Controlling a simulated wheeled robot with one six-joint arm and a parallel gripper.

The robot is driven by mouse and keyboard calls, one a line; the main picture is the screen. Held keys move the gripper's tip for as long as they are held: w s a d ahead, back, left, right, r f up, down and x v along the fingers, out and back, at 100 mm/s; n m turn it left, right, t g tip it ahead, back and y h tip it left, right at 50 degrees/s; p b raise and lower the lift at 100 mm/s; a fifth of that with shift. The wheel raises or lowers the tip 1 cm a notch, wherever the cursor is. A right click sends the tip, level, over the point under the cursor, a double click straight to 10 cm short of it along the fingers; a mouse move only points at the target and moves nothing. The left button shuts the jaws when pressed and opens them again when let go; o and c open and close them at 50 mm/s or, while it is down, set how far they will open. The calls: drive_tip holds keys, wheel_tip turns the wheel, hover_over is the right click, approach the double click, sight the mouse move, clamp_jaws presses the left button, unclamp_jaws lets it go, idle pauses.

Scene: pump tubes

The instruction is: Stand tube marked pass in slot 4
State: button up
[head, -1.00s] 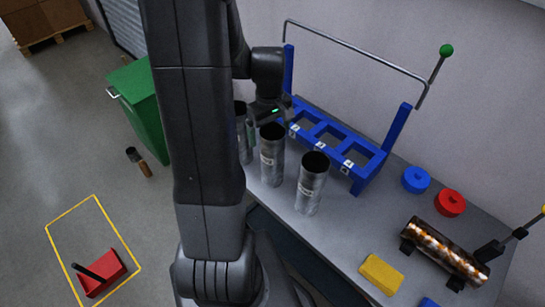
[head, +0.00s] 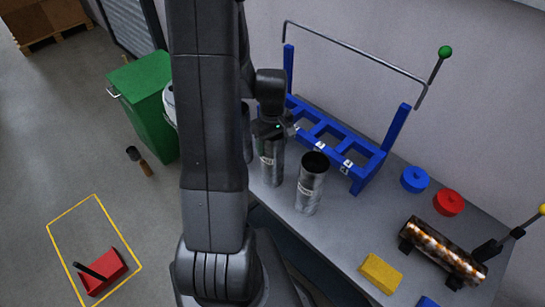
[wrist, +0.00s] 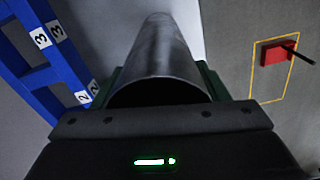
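Grey metal tubes stand in a row on the bench. The middle tube (head: 271,172) is under my gripper (head: 272,128), which points down over its top. In the wrist view a tube (wrist: 162,50) lies between the green fingers of my gripper (wrist: 160,85); whether they press on it is unclear. The nearest tube (head: 311,185) stands upright with an open dark mouth, apart from the gripper. A third tube (head: 248,145) is mostly hidden behind my arm. The tube labels are too small to read. The blue slot rack (head: 370,167) stands behind them, its visible slots empty.
A grey bar handle with a green knob (head: 446,51) arches above the rack. Blue (head: 414,179) and red (head: 448,202) caps, a yellow block (head: 381,273) and a mottled cylinder (head: 440,249) on a stand are at right. A green bin (head: 142,105) stands on the floor at left.

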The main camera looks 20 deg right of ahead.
drive_tip(key=c, duration=1.1)
